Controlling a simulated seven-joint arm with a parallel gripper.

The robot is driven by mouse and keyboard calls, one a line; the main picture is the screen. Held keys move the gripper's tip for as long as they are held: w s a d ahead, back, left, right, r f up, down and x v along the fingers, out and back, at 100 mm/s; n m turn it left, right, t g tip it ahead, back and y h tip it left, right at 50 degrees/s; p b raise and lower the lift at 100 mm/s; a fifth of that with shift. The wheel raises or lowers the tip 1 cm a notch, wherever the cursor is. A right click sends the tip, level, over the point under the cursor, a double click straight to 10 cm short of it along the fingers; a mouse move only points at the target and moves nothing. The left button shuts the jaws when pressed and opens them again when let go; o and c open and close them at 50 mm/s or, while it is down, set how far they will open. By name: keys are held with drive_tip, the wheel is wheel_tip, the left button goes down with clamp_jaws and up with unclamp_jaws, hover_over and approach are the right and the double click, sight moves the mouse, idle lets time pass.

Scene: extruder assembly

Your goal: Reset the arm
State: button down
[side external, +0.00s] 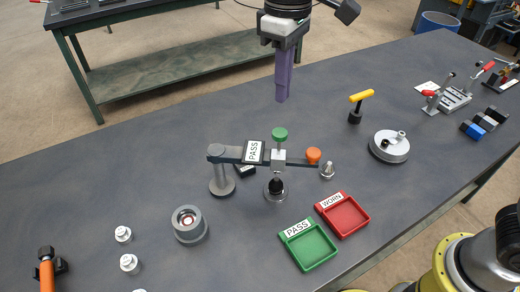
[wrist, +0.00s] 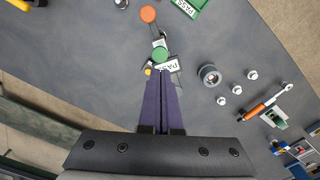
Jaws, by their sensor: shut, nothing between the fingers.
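My gripper (side external: 282,98) has long purple fingers that are pressed together with nothing between them. It hangs above the table, over the area behind the grey fixture (side external: 232,154), and touches nothing. In the wrist view the shut fingers (wrist: 166,75) point toward the fixture, which has a green knob (wrist: 160,54) and an orange knob (wrist: 148,14). A PASS card (side external: 254,152) sits on the fixture's arm in the side view.
A green PASS tray (side external: 309,247) and a red WORN tray (side external: 345,216) stand at the front, both empty. A grey ring part (side external: 190,225) and small white cylinders (side external: 129,263) are at left. A round handwheel (side external: 389,147), a yellow-handled tool (side external: 360,98) and clamps (side external: 455,99) are at right.

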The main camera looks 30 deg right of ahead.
drive_tip(key=s+d+r+m+t, duration=0.2)
drive_tip(key=s+d+r, duration=0.25)
drive_tip(key=d, duration=0.45)
drive_tip(key=s+d+r+m+t, duration=0.1)
drive_tip(key=s+d+r+m, duration=0.15)
drive_tip(key=s+d, duration=0.45)
drive_tip(key=s+d+f+m+t, duration=0.1)
drive_tip(key=s+d+f+t, duration=0.1)
drive_tip(key=s+d+f, duration=0.6)
wheel_tip(320, 180, down, 6)
drive_tip(key=s, duration=0.2)
drive_tip(key=shift+s+d+r+t, duration=0.2)
drive_tip(key=shift+s+r+t, duration=0.05)
drive_tip(key=shift+s+t, duration=0.05)
drive_tip(key=shift+m, duration=0.25)
